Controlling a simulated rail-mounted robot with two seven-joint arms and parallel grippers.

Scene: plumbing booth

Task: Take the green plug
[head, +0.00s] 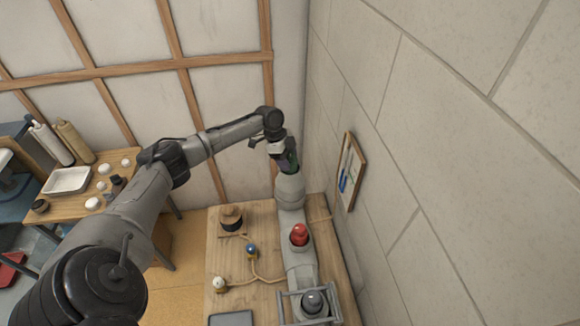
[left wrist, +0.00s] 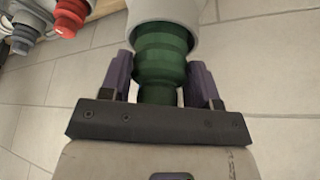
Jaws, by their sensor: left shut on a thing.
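The green plug (left wrist: 160,62) is a stepped, ribbed piece in the left wrist view. Its far end sits in the mouth of a light grey pipe (left wrist: 165,12). My left gripper (left wrist: 162,80) is shut on the plug, with one purple finger on each side of it. In the head view the plug (head: 291,160) shows as a small green patch between my left gripper (head: 284,152) and the top of the upright grey pipe (head: 290,188). My right gripper is not in view.
A red plug (head: 299,235) and a dark grey cap (head: 313,302) sit on the same pipework, on the wooden bench (head: 240,270). A wall with a framed board (head: 350,172) stands close to the right. A side table (head: 60,207) holds bottles and a tray.

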